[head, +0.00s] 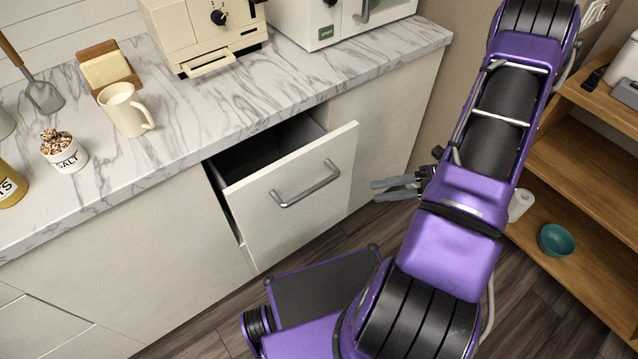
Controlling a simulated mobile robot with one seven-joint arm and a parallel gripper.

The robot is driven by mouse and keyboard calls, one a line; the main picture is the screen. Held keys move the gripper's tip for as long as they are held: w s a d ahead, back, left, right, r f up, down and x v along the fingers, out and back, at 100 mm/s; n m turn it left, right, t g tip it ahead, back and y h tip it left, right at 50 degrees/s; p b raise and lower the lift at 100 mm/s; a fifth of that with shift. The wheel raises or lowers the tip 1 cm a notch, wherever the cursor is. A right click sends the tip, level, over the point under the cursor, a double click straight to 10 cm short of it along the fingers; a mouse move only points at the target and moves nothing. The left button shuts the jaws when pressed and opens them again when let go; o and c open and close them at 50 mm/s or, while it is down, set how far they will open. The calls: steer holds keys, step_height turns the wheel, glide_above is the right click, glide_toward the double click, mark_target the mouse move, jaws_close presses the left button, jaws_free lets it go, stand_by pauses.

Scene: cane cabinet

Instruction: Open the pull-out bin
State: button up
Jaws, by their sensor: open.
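The pull-out bin (258,205) is a tall cream front panel in the lower cabinet, standing out from the cabinet face with a dark opening behind its top edge. Its silver bar handle (306,188) runs slantwise across the upper part of the panel. My gripper (376,191) is open and empty, with its grey fingers pointing left. In the picture it is just right of the panel's right edge and apart from the handle. The inside of the bin is mostly dark, and its contents cannot be made out.
The marble counter (210,115) above holds a cream mug (126,110), a salt pot (63,152), a toaster oven (208,30) and a white microwave (335,20). A wooden shelf (570,135) with a teal bowl (556,240) stands at right. Some dark wood floor (345,240) is clear before the cabinet.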

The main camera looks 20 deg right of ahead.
mark_target(312, 188)
steer(key=w+a, duration=0.2)
steer(key=a, duration=0.3)
steer(key=w+a+f+m+t, duration=0.1)
steer(key=w+a, duration=0.1)
steer(key=a, duration=0.3)
steer(key=w+a+f+m+t, duration=0.1)
steer(key=w+a, duration=0.2)
steer(key=a, duration=0.2)
steer(key=shift+a+y, duration=0.1)
steer(key=shift+y, duration=0.3)
jaws_close()
stand_by(0.9)
